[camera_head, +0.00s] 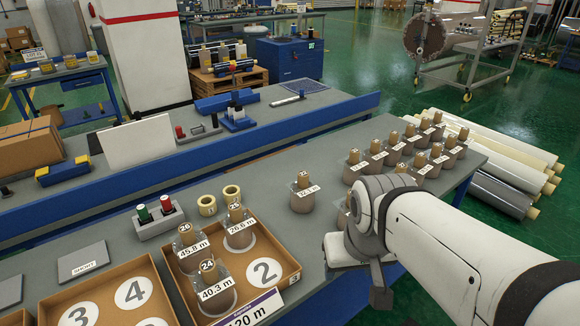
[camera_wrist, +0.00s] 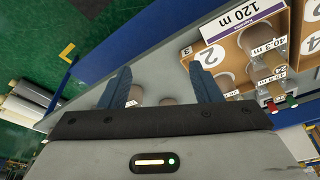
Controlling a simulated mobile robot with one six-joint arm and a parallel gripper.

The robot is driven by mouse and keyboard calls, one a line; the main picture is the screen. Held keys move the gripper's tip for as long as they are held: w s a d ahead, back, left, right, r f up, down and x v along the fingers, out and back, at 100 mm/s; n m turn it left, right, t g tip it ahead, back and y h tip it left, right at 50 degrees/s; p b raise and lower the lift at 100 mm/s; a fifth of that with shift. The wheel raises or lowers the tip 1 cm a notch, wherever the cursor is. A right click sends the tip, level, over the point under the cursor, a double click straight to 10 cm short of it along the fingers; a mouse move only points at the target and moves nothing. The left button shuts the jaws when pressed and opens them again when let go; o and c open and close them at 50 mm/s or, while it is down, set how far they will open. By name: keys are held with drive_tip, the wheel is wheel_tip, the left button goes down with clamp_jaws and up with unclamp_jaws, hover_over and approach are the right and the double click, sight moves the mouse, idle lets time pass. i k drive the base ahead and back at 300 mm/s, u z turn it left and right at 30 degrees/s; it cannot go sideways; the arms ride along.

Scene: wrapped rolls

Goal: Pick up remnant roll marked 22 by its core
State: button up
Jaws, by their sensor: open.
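I cannot read a 22 on any roll. A lone wrapped roll (camera_head: 304,196) with a brown core stands upright on the grey bench left of my arm; its small number is unclear. Another roll (camera_head: 343,219) is mostly hidden behind my arm. In the wrist view my gripper (camera_wrist: 163,85) is open, its two blue fingers spread with nothing held. Blurred roll tops (camera_wrist: 136,94) show beyond and between the fingers, partly cut off by the gripper body. Whether the fingers reach a core is not clear.
A cardboard tray (camera_head: 283,289) marked 2 holds rolls 26, 25 and 24, with a 120 m sign at its front. Several more rolls (camera_head: 436,150) crowd the bench's far right. A blue rail (camera_head: 250,150) runs behind. Another tray (camera_head: 60,295) shows 3 and 4.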

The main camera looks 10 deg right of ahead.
sight(303, 190)
drive_tip(key=u, duration=0.55)
drive_tip(key=k, duration=0.1)
drive_tip(key=u, duration=2.9)
drive_tip(key=k, duration=1.4)
drive_tip(key=z, duration=2.45)
drive_tip(key=i, duration=0.95)
